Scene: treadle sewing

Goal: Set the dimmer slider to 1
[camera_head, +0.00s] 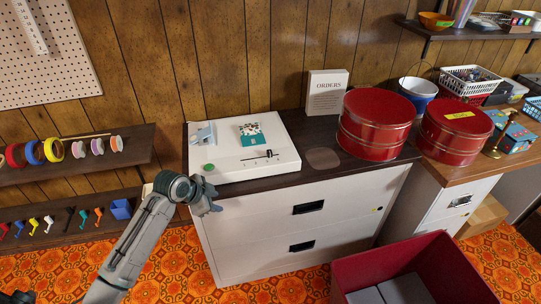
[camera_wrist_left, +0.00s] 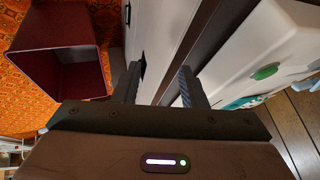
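The dimmer slider (camera_head: 269,154) is a small dark knob on a horizontal slot in the front of a white panel (camera_head: 225,164). The slot has a row of small marks under it, and the knob stands toward its right part. My left gripper (camera_head: 214,198) is in front of the cabinet, near the panel's front left corner, apart from the slider. In the left wrist view its two fingers (camera_wrist_left: 158,86) are spread with nothing between them. That view also shows part of the white panel (camera_wrist_left: 285,45), but not the slider knob. My right gripper is not in view.
A green button (camera_head: 209,167) and a grey switch (camera_head: 202,134) are on the panel's left side. A teal patterned card (camera_head: 251,133) lies behind the slot. Red round tins (camera_head: 375,122) and an ORDERS sign (camera_head: 327,92) stand to the right. A dark red bin (camera_head: 440,265) is on the floor.

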